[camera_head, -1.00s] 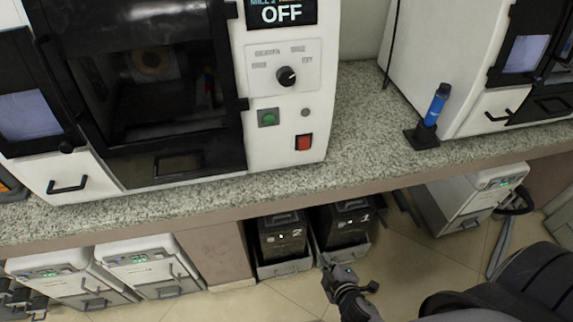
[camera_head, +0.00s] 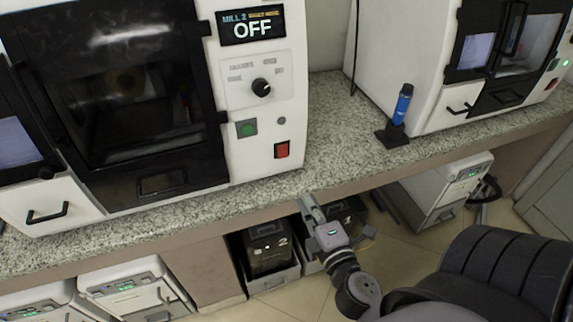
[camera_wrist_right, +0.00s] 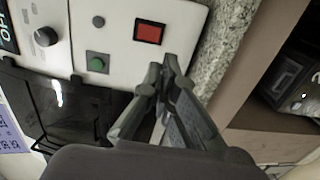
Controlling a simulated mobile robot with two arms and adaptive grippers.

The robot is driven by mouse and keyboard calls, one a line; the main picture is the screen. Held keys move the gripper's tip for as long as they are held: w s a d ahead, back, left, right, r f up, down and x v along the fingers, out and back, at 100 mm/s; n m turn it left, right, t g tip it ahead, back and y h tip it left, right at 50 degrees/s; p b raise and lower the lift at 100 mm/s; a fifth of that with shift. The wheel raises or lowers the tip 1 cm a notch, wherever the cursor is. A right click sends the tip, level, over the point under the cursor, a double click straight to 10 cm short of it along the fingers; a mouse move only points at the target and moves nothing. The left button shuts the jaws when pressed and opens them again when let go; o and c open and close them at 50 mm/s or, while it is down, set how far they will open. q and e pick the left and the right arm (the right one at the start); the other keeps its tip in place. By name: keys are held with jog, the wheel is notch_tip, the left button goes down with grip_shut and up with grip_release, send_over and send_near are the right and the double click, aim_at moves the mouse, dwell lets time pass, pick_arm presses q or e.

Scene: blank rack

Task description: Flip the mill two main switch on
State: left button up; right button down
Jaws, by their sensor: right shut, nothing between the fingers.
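The mill two machine (camera_head: 215,180) is white with a dark-windowed door, and its display (camera_head: 251,25) reads "MILL 2" and "OFF". Its red main switch (camera_head: 281,150) is at the lower right of the front panel, and it also shows in the right wrist view (camera_wrist_right: 149,32). My right gripper (camera_head: 308,200) is in front of the counter edge, below and apart from the switch. In the right wrist view my gripper's fingertips (camera_wrist_right: 164,72) are together and empty, close below the red switch in the picture. My left gripper is not in view.
A green button (camera_head: 246,128) and a black knob (camera_head: 261,88) sit above the switch. A blue tool in a black stand (camera_head: 392,136) is on the granite counter (camera_head: 345,130) at right, beside another machine (camera_head: 425,60). Black bins (camera_head: 268,247) stand under the counter.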

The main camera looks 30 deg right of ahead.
aim_at(282, 156)
jog(key=p+x, duration=0.4)
jog(key=x, duration=0.9)
jog(key=shift+a+r, duration=0.1)
jog(key=shift+r, duration=0.05)
jog(key=shift+w+p, duration=0.35)
jog(key=shift+w, duration=0.1)
jog(key=f+b, duration=0.1)
jog(key=b, duration=0.2)
jog(key=shift+w+f+t, duration=0.1)
jog(key=shift+w+t, duration=0.1)
jog(key=shift+t, duration=0.2)
jog(key=shift+w+r, duration=0.1)
jog(key=shift+r, duration=0.3)
jog(key=shift+d, duration=0.2)
